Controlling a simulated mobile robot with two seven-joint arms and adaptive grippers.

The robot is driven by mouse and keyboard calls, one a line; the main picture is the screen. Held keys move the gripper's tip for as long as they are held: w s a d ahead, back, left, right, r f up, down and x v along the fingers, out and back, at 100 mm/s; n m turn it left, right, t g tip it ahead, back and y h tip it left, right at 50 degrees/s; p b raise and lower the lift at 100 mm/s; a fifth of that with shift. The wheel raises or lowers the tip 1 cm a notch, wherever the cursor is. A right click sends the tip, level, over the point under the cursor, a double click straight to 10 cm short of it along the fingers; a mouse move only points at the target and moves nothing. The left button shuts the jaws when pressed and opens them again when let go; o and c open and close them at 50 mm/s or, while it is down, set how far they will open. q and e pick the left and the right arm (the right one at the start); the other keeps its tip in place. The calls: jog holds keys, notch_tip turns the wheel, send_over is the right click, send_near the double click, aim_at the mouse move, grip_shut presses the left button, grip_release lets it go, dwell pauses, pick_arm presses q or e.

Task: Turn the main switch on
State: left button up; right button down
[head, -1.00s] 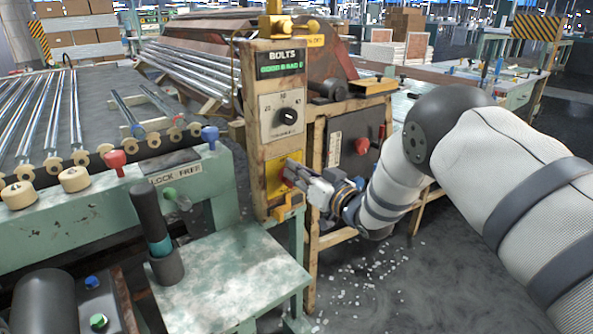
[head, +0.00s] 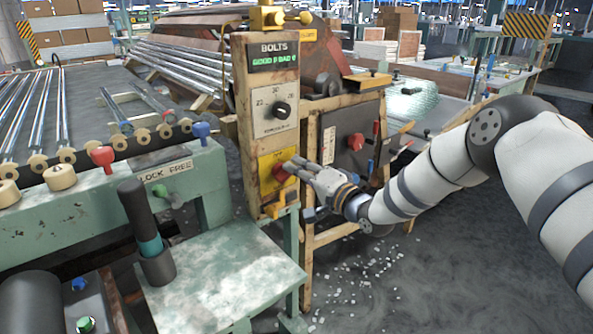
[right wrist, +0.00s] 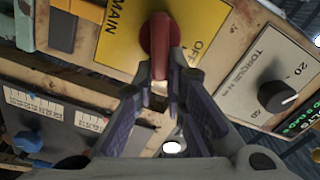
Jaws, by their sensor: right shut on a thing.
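The main switch is a red handle (right wrist: 160,45) on a yellow plate (right wrist: 120,38) marked MAIN and OFF in the right wrist view. In the head view the yellow plate (head: 270,160) is low on the tall wooden panel, with the red handle (head: 281,172) partly hidden by my gripper. My right gripper (right wrist: 162,80) is shut on the red handle, one finger on each side of its lower end. It also shows in the head view (head: 292,168), reaching in from the right. My left gripper is not in view.
Above the switch are a black dial (head: 281,110) and a green BOLTS display (head: 274,62). A grey box with a red knob (head: 356,141) stands right of the panel. A green ledge (head: 215,275) lies below left. White bits litter the floor.

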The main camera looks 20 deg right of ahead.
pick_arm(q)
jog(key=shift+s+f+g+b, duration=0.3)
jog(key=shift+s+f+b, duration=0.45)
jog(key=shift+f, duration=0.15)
pick_arm(e)
jog(key=shift+f+m, duration=0.4)
jog(key=shift+m, duration=0.75)
jog(key=shift+f+m, duration=0.35)
jog(key=shift+m, duration=0.8)
jog(key=c, duration=1.6)
grip_release()
jog(key=shift+c, duration=0.2)
jog(key=shift+r, duration=0.1)
jog(key=v, duration=1.2)
